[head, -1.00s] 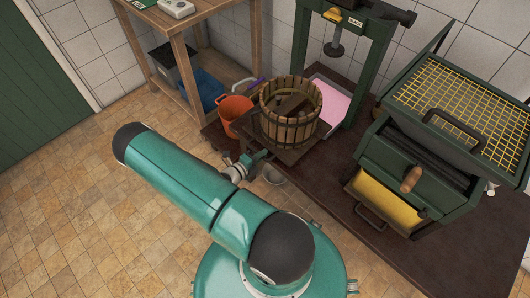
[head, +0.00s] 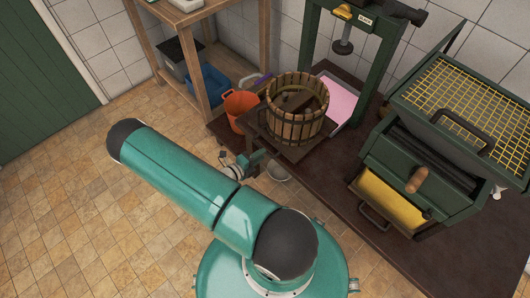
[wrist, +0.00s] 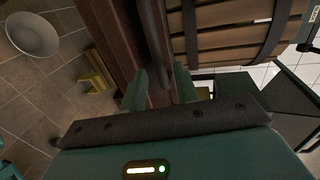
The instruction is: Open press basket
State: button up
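The press basket (head: 297,122) is a round tub of upright wooden slats bound with dark metal hoops. It stands on a dark tray (head: 262,131) under the green press frame (head: 375,75), with wooden pieces inside. In the wrist view its slats and dark bands (wrist: 240,42) fill the upper right. My gripper (head: 258,160) is low at the basket's front left. In the wrist view my gripper (wrist: 160,88) has its green fingers apart. A dark upright bar (wrist: 153,40) beside the slats lies between or just beyond the fingertips; contact cannot be told. The basket's fastening is not clear.
An orange bucket (head: 238,105) stands left of the basket, near a wooden shelf table (head: 205,60). A grey bowl (head: 278,172) is close to my gripper. A green machine with a yellow mesh top (head: 460,95) stands at right. The tiled floor at left is clear.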

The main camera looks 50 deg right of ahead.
jog(key=v, duration=0.9)
jog(key=shift+a, duration=0.35)
jog(key=shift+w+r, duration=0.1)
jog(key=shift+r, duration=0.05)
jog(key=w+a+r+m+y, duration=0.2)
jog(key=a+r+m+y, duration=0.25)
jog(key=r+m, duration=0.65)
jog(key=w+a+r+m+y, duration=0.2)
jog(key=a+r+m+y, duration=0.25)
jog(key=r+m, duration=0.65)
jog(key=s+a+r+m+t+y, duration=0.2)
jog(key=s+a+r+m, duration=0.1)
jog(key=r, duration=0.5)
jog(key=s+a+r+m+t+y, duration=0.2)
jog(key=s+a+r+m+t, duration=0.1)
jog(key=r, duration=0.6)
jog(key=s+a+r+m+t+y, duration=0.2)
jog(key=a+r+m, duration=0.3)
jog(key=r, duration=0.3)
jog(key=shift+s+a+r+m+t, duration=0.2)
jog(key=shift+s+r+m+t, duration=0.05)
jog(key=shift+s+m+t, duration=0.3)
jog(key=shift+d, duration=0.2)
